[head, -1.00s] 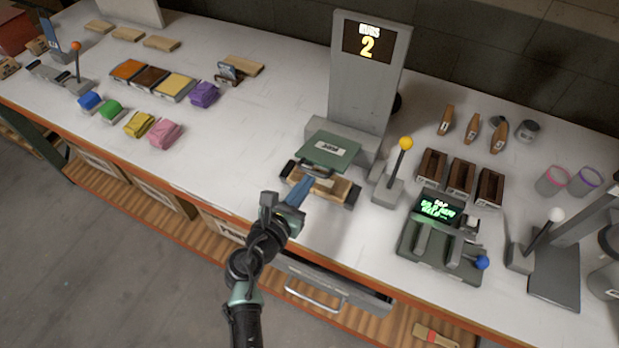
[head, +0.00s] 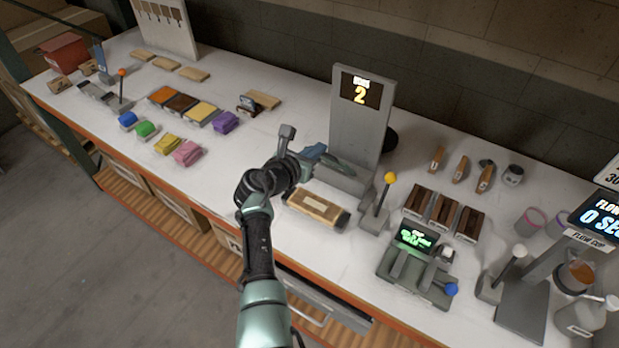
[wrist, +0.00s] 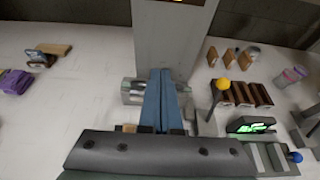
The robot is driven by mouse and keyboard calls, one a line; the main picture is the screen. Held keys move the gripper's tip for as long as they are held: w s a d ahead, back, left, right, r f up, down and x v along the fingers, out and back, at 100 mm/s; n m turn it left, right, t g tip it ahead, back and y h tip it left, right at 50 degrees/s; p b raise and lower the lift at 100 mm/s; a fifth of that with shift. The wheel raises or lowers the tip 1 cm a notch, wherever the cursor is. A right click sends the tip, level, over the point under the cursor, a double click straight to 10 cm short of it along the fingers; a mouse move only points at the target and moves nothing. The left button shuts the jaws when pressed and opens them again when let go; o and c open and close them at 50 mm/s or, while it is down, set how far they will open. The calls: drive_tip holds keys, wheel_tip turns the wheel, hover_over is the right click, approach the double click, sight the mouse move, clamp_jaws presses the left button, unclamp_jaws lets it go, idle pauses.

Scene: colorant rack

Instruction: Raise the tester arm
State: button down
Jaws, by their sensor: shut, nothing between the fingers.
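The tester is a tall grey column (head: 356,125) with a display reading 2; the column also stands ahead in the wrist view (wrist: 172,38). The sample lies uncovered in front of the column. My gripper (head: 318,152) has its blue fingers shut and empty, close to the plate; I cannot tell whether they touch. The fingers point at the column base in the wrist view (wrist: 162,78).
A yellow-knobbed lever (head: 389,178) stands right of the sample. A device with a green-lit screen (head: 417,238) and wooden blocks (head: 444,211) are farther right. Coloured cloths (head: 187,151) and colour trays (head: 185,106) lie left. White bench between them is clear.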

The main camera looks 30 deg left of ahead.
drive_tip(key=shift+w+r, duration=0.25)
drive_tip(key=shift+w, duration=0.6)
drive_tip(key=shift+s, duration=0.15)
idle(0.6)
